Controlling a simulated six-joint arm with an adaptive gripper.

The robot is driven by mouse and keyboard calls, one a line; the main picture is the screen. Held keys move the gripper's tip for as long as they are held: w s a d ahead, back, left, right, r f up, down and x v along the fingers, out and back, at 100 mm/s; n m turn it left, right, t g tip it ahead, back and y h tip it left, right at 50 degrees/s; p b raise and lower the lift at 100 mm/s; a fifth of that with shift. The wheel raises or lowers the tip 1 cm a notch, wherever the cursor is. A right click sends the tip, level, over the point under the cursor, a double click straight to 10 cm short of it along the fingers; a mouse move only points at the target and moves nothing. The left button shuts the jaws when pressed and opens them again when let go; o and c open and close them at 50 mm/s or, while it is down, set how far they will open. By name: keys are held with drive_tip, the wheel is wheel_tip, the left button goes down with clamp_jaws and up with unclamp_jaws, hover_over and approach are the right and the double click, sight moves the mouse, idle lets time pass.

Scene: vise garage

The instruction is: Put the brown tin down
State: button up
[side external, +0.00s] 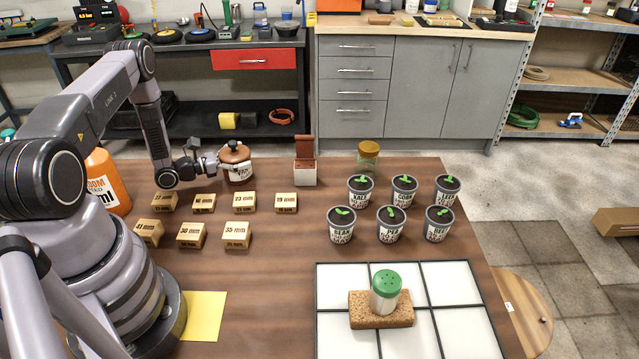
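The brown tin (238,172) has a brown lid with a knob and a pale label with dark print. It is at the back left of the wooden table, behind the rows of wooden blocks. My gripper (222,165) reaches it from the left, pointing right, and appears shut on its side. The tin partly hides the fingertips. The tin looks nearly upright. I cannot tell whether its base touches the table or is slightly above it.
Wooden number blocks (237,234) stand in front of the tin. A brown box-like holder (305,172) and a gold-lidded jar (368,156) stand to the right. Potted seedlings (390,224), a white tiled panel (459,325) and a green-topped shaker (386,293) on a cork block lie further right.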

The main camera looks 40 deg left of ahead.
sight(222, 156)
drive_tip(key=shift+o, duration=0.4)
drive_tip(key=shift+r, duration=0.15)
drive_tip(key=v, duration=0.3)
drive_tip(key=r+v, duration=0.1)
drive_tip(key=v, duration=0.1)
drive_tip(key=shift+s, duration=0.1)
wheel_tip(222, 156, up, 5)
drive_tip(key=shift+r, duration=0.2)
drive_tip(key=s+d+r+m+g+h, duration=0.2)
drive_tip(key=d+r+m+g+h, duration=0.1)
drive_tip(key=d+r+m+g, duration=0.6)
drive_tip(key=s+d+r+m+g+h, duration=0.2)
drive_tip(key=d+r+m+g+h, duration=0.15)
drive_tip(key=d+r+m, duration=0.6)
drive_tip(key=s+d+r+m+y, duration=0.1)
drive_tip(key=s+r+m+y, duration=0.4)
drive_tip(key=s, duration=0.3)
drive_tip(key=s+d+r+m+t+y, duration=0.1)
drive_tip(key=s+d+r+m+y, duration=0.1)
drive_tip(key=s+r+m+y, duration=0.4)
drive_tip(key=shift+s+r+m+y, duration=0.25)
drive_tip(key=shift+s+m+y, duration=0.85)
drive_tip(key=shift+s, duration=0.3)
